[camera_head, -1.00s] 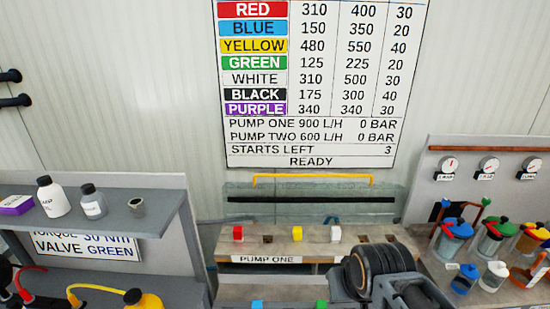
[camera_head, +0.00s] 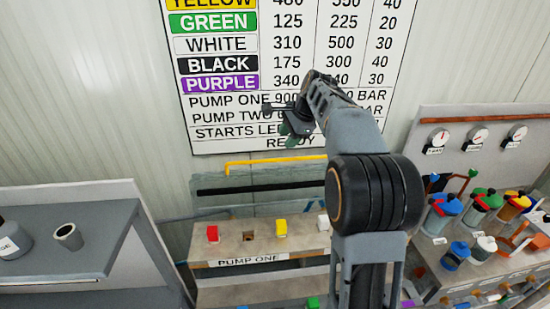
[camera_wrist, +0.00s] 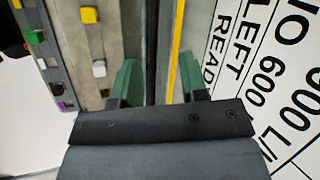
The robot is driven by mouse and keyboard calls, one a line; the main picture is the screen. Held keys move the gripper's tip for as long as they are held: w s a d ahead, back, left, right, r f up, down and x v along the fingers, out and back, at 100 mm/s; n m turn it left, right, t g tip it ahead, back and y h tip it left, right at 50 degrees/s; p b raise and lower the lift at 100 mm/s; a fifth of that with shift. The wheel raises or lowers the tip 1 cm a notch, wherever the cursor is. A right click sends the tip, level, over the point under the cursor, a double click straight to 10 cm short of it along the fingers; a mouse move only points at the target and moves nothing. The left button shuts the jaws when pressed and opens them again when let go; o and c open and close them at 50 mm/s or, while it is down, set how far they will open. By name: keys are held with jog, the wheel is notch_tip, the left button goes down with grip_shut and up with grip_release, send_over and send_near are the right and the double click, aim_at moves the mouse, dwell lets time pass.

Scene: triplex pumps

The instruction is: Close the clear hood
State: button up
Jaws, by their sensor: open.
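The clear hood (camera_head: 225,206) stands raised at the back of the pump one bench in the head view, with a yellow bar handle (camera_head: 262,164) along its top edge. My gripper (camera_head: 290,130) is raised above the handle, in front of the wall chart, open and empty. In the wrist view the open green fingers (camera_wrist: 158,82) are apart, and the yellow handle (camera_wrist: 177,45) shows between them, closer to the right finger. I see no contact with the handle. My arm hides the right part of the hood in the head view.
The pump one bench (camera_head: 290,244) carries red, yellow and white blocks. A grey shelf (camera_head: 95,235) with containers stands at left. A panel with gauges (camera_head: 479,135) and several colored-lid jars stands at right. The wall chart (camera_head: 215,123) is behind my gripper.

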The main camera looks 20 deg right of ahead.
aim_at(273, 160)
jog(key=w+f+m, duration=0.1)
jog(key=w+f, duration=0.2)
jog(key=f, duration=0.1)
jog(key=w+a+f+m+p, duration=0.1)
jog(key=w+f, duration=0.1)
jog(key=f, duration=0.2)
jog(key=w+f, duration=0.3)
jog(key=f, duration=0.2)
jog(key=shift+w+a+m+y+p, duration=0.25)
jog(key=shift+w+m+y+p, duration=0.05)
jog(key=shift+m+p, duration=0.1)
grip_shut()
